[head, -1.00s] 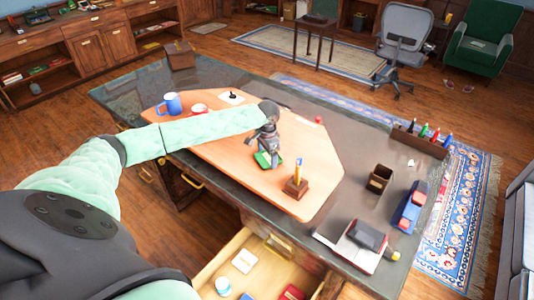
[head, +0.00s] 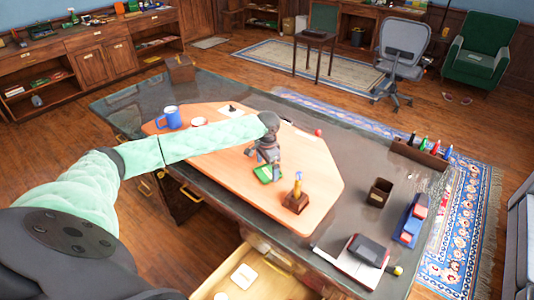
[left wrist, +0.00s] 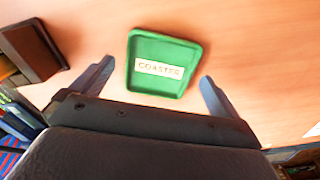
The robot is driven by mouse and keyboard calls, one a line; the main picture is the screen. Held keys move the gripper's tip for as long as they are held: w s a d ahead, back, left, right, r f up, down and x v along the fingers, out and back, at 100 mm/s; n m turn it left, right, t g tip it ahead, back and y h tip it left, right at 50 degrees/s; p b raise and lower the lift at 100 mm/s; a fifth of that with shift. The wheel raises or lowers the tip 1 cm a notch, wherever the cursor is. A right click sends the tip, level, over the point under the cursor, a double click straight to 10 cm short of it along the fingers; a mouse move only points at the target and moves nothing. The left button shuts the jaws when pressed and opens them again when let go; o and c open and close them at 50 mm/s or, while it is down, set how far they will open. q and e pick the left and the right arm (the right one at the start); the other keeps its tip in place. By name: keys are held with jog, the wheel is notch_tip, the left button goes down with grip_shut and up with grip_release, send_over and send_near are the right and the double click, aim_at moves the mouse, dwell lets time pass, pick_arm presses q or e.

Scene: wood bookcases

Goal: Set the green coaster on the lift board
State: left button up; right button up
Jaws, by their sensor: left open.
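The green coaster (head: 268,175) lies flat on the orange-tan board (head: 225,163) on the dark desk. In the left wrist view the coaster (left wrist: 163,88) is a square green tray with a pale label reading COASTER. My left gripper (head: 266,160) is over the coaster, pointing down. In the left wrist view my left gripper (left wrist: 157,72) is open, with one finger on each side of the coaster and a gap at each side. I cannot tell the exact height of the fingertips. My right gripper is not in view.
A wooden pen holder (head: 296,201) stands close to the coaster's right. A blue mug (head: 168,117) and a white-and-red item (head: 198,122) are at the board's far left. A dark wooden cup (head: 379,192) stands to the right. An open drawer (head: 262,277) juts out in front.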

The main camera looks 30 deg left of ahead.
aim_at(267, 174)
pick_arm(q)
notch_tip(267, 174, up, 11)
jog(key=b, duration=0.3)
jog(key=shift+f, duration=0.2)
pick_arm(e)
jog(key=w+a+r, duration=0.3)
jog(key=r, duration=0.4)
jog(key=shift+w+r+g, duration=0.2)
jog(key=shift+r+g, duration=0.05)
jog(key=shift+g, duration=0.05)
